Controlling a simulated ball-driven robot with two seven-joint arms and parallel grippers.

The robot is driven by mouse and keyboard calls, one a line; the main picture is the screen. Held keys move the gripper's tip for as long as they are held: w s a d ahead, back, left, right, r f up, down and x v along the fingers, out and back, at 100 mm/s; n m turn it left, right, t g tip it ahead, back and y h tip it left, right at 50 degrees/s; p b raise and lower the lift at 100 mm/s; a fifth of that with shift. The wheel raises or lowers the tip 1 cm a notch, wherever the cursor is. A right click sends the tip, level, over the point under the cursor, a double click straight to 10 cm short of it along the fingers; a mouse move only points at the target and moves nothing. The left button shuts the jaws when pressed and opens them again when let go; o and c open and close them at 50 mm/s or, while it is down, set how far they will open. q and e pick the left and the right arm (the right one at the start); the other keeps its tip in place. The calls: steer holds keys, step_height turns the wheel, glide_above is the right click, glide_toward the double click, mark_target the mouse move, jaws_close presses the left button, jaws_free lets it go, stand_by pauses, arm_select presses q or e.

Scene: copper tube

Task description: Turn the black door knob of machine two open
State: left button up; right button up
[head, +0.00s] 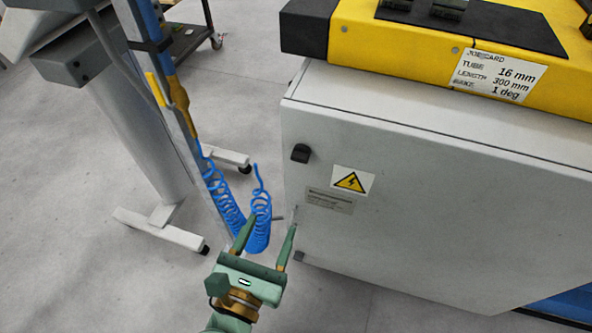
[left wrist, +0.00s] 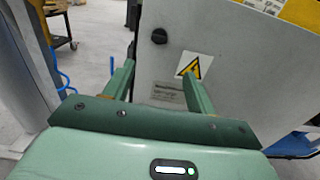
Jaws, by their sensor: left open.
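The black door knob (head: 301,153) sits near the upper left edge of the machine's light grey door (head: 400,220). The knob also shows in the left wrist view (left wrist: 159,36), above and between my fingers. My left gripper (head: 268,235) is open and empty, its two green fingers pointing up toward the door's left edge. It is below and to the left of the knob, apart from it. In the left wrist view the left gripper (left wrist: 160,80) has its fingers spread wide. My right gripper is not in view.
A blue coiled air hose (head: 258,215) hangs beside my left finger, near a grey stand (head: 160,225) with feet. A yellow warning label (head: 352,181) is on the door, below the knob. A yellow machine top (head: 400,40) lies above.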

mark_target(298, 161)
arm_select(q)
steer(key=x, duration=1.6)
steer(key=shift+w+f, duration=0.1)
steer(key=shift+w, duration=0.2)
steer(key=c, duration=1)
